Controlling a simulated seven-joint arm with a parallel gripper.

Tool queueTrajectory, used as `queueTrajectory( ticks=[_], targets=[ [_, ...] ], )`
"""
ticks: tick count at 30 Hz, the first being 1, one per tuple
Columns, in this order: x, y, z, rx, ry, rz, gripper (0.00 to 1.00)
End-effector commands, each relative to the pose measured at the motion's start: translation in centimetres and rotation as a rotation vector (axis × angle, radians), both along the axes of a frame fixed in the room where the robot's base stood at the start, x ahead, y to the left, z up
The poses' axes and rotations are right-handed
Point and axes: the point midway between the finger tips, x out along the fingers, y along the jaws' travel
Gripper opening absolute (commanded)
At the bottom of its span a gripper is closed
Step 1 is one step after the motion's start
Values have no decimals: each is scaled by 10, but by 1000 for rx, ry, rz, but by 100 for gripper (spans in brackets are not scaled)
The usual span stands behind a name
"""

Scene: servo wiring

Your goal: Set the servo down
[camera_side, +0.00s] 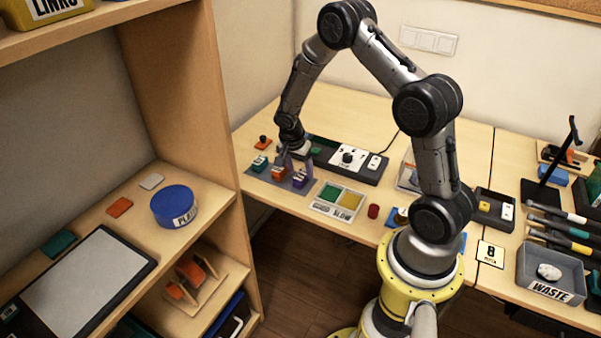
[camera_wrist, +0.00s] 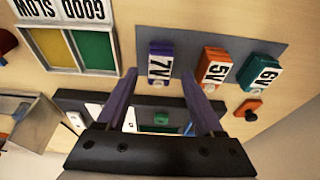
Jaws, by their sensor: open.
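Three servo-like blocks stand in a row on a grey mat (camera_wrist: 225,27): a purple one marked 7V (camera_wrist: 160,62), an orange one marked 5V (camera_wrist: 215,68) and a teal one marked 6V (camera_wrist: 259,72). In the side view the orange block (camera_side: 279,173), purple block (camera_side: 300,181) and teal block (camera_side: 259,164) show at the left of the table. My gripper (camera_wrist: 160,75) is open, with nothing held. In the wrist view its purple fingers lie on either side of the purple block's line; I cannot tell their exact height. It also shows in the side view (camera_side: 296,162).
A two-part tray (camera_side: 341,197), green and yellow, labelled GOOD and SLOW, sits beside the mat. A black device with a white panel (camera_side: 347,158) lies behind. A small orange piece with a black knob (camera_side: 263,142) is near the mat. A red cylinder (camera_side: 374,211) stands right of the tray.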

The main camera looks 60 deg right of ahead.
Motion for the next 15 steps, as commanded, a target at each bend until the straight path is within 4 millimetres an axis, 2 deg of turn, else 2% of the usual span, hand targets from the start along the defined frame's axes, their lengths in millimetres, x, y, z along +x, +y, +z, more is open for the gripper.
queueTrajectory(
  ticks=[9,15],
  targets=[
    [1,18,64,-1,-3,3,69],
    [0,25,90,0,-2,1,69]
  ],
)
